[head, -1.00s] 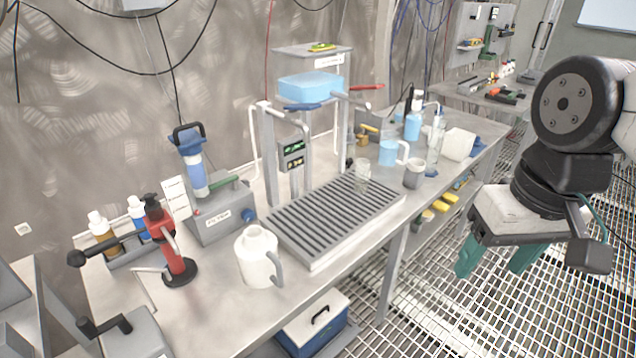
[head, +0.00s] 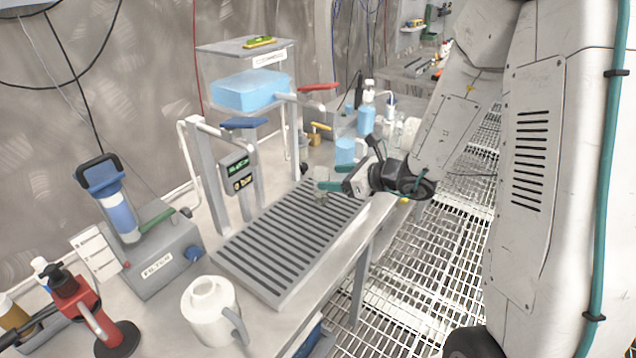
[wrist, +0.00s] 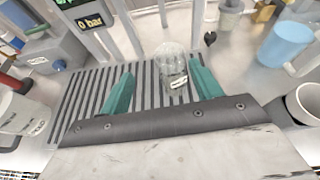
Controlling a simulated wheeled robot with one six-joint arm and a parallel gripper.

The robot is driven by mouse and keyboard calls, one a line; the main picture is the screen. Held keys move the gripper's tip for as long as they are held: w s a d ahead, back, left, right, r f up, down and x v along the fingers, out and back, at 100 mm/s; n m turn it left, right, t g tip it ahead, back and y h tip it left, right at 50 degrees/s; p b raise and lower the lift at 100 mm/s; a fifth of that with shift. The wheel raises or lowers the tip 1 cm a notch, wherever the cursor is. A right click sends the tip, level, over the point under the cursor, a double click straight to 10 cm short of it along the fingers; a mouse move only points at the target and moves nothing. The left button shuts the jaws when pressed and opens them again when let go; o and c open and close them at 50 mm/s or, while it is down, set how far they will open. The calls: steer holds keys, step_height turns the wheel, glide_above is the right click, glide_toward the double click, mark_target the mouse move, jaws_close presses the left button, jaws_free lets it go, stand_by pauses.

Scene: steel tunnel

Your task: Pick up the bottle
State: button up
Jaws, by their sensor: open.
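A clear glass bottle (wrist: 173,66) with a small pale label stands on the slatted grey drain tray, seen in the wrist view. In the head view the glass (head: 321,197) is small and partly covered by my fingers. My gripper (wrist: 161,72) is open, its two teal fingers reaching over the tray. The bottle is ahead of the fingers, nearer the right one, with no clear contact. In the head view my gripper (head: 322,179) is low over the far right part of the tray.
The drain tray (head: 262,290) sits on a steel bench. A white jug (head: 208,308) stands near its front left corner. A filter unit (head: 160,262) is at left, and a blue tank (head: 250,92) on a stand is behind. A blue beaker (head: 346,150) stands beyond the gripper.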

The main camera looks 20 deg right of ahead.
mark_target(327, 178)
steer(key=w, duration=0.1)
steer(key=w+f, duration=0.1)
steer(key=f, duration=0.1)
steer(key=shift+w+a+m+h, duration=0.3)
steer(key=shift+w+a+m, duration=0.05)
steer(key=shift+w+m, duration=0.05)
steer(key=x, duration=0.5)
steer(key=shift+w+d+f, duration=0.1)
steer(key=shift+f, duration=0.1)
steer(key=c, duration=1.2)
steer(key=shift+o, duration=0.2)
steer(key=shift+r, duration=0.1)
steer(key=shift+r, duration=0.45)
steer(key=s+d+r, duration=0.4)
steer(key=s+d, duration=0.7)
steer(key=shift+d, duration=0.35)
